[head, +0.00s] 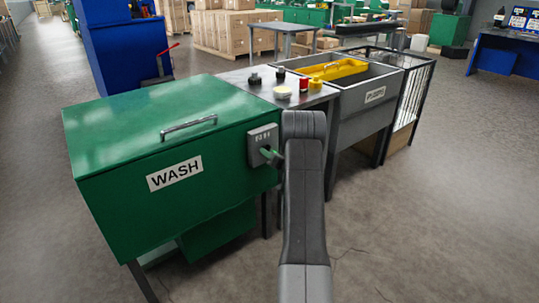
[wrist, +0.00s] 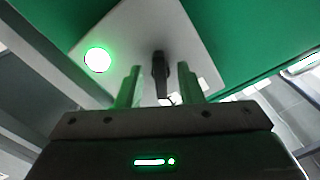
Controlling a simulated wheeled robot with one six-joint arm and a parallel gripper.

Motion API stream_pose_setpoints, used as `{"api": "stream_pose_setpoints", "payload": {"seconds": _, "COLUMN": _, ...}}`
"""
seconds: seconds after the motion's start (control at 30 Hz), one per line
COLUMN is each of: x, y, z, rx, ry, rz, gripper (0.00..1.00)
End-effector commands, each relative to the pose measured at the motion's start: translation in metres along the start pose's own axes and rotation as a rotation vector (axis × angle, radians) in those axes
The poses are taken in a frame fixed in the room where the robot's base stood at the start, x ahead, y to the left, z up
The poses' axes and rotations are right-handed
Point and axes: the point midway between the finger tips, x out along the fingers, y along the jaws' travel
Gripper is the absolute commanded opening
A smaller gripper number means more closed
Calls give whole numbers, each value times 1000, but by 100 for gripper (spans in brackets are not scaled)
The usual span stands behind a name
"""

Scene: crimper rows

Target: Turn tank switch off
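The green wash tank (head: 165,150) has a "WASH" label on its front and a lid with a metal handle. A grey switch box (head: 263,138) is fixed near its right front corner. In the wrist view the switch box (wrist: 135,35) shows a lit green lamp (wrist: 97,60) and a black switch lever (wrist: 159,70). My gripper (wrist: 161,82) is open, with one green finger on each side of the lever and gaps visible on both sides.
A metal table (head: 238,78) with small coloured and black items adjoins the tank. Beyond it stands a grey sink (head: 362,122) with a yellow tray (head: 332,70). Open floor (head: 430,200) lies at the right and front. A blue cabinet (head: 115,55) stands behind the tank.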

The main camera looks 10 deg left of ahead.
Motion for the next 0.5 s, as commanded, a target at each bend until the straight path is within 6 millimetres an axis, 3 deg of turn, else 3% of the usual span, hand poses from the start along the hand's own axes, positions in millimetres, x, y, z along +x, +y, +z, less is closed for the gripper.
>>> {"api": "stream_pose_setpoints", "payload": {"seconds": 0.1, "x": 0, "y": 0, "z": 0, "rx": 0, "ry": 0, "rz": 0, "gripper": 34}}
{"api": "stream_pose_setpoints", "payload": {"seconds": 0.3, "x": 0, "y": 0, "z": 0, "rx": 0, "ry": 0, "rz": 0, "gripper": 0}}
{"api": "stream_pose_setpoints", "payload": {"seconds": 0.5, "x": 0, "y": 0, "z": 0, "rx": -5, "ry": 0, "rz": 0, "gripper": 0}}
